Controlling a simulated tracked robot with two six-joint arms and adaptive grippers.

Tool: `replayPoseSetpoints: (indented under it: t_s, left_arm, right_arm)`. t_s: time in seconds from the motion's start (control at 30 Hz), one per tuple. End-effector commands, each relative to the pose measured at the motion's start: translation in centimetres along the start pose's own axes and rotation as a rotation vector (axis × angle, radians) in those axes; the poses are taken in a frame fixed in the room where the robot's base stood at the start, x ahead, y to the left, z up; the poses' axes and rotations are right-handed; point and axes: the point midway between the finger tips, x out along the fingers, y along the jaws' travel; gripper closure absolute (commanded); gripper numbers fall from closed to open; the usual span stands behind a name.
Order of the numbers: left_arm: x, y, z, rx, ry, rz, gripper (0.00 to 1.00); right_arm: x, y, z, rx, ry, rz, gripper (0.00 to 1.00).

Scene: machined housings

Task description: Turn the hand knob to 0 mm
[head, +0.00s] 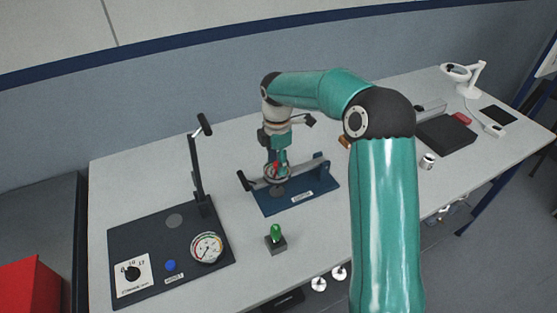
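A black knob (132,273) sits on a white scale plate (141,285) with printed numbers, at the front left of a dark base plate (195,274). The knob's exact setting is too small to read. My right gripper (277,176) points down over a blue fixture (318,201) in the middle of the table, far to the right of the knob. A small red part shows at its fingers; whether they are open or shut on it cannot be made out. My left gripper is not in view.
A dial gauge (206,248), a blue button (170,266) and an upright lever stand (197,170) are on the dark base plate. A green-topped block (276,238) stands between the plate and my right arm. A black tray (446,134) lies at the right.

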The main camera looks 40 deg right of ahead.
Motion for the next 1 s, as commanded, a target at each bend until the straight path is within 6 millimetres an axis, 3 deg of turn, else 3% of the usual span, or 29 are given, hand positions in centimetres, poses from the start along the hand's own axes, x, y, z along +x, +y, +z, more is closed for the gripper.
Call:
replayPoseSetpoints:
  t_s: [0.37, 0.8, 1.0]
  left_arm:
    - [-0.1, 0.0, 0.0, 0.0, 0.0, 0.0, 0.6]
    - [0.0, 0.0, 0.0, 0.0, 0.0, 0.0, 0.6]
    - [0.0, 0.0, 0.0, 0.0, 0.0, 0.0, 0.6]
  right_arm:
    - [-1.3, 0.1, 0.1, 0.001, -0.001, 0.005, 0.51]
    - [-9.4, 0.1, 0.0, 0.001, 0.0, 0.006, 0.51]
    - [-11.5, 0.0, 0.0, 0.0, 0.0, 0.001, 0.51]
